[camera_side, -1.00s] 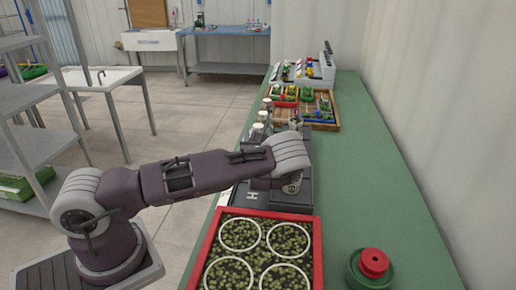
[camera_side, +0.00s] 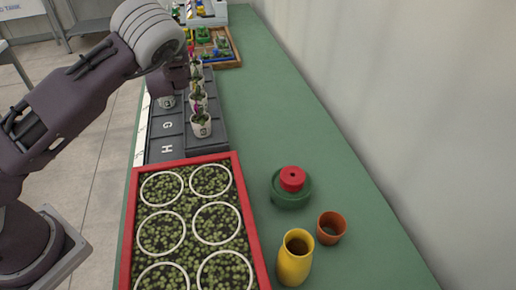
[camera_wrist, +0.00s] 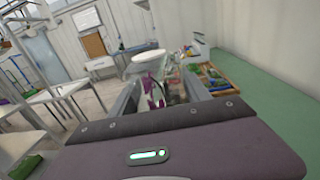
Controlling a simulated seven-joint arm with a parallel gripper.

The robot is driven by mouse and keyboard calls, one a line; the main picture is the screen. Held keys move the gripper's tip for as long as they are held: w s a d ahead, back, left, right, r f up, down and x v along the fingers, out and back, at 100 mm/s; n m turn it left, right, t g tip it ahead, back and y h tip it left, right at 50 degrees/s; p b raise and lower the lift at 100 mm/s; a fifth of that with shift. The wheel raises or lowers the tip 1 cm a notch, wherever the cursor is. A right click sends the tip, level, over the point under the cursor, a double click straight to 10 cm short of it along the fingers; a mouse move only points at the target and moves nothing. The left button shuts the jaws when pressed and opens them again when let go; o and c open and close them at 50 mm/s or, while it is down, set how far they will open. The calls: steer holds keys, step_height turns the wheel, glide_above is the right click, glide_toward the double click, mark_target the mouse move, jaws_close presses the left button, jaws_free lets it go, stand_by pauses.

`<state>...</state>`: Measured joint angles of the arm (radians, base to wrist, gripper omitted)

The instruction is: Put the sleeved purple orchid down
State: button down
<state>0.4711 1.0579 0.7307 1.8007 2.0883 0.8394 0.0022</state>
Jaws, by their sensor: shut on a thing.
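My gripper (camera_wrist: 158,97) is shut on the sleeved purple orchid (camera_wrist: 150,92). In the wrist view its purple parts and clear sleeve show between the two fingers, with a pale round shape just beyond. In the side view my gripper (camera_side: 180,82) hangs over the dark lettered tray (camera_side: 167,133), and my wrist hides most of what it holds. Several small pale pots with plants, such as the front one (camera_side: 201,126), stand along the tray's right side. Another pale pot (camera_side: 167,101) shows on the left, below my gripper. Whether the held orchid touches anything is unclear.
A red-framed tray (camera_side: 243,205) with white rings over small plants lies in front. To its right are a green dish with a red piece (camera_side: 291,185), an orange pot (camera_side: 331,227) and a yellow vase (camera_side: 295,258). The green bench (camera_side: 285,115) is clear along the wall.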

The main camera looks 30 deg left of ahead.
steer(key=w+d+m+t+h, duration=0.3)
steer(key=d+m+h, duration=0.15)
steer(key=d, duration=1.15)
steer(key=w+d+m+t+h, duration=0.35)
steer(key=d+h, duration=0.25)
steer(key=d, duration=1)
step_height(320, 180, down, 16)
steer(key=shift+a, duration=0.3)
steer(key=shift+g, duration=0.25)
steer(key=shift+f, duration=0.15)
steer(key=c, duration=0.5)
jaws_free()
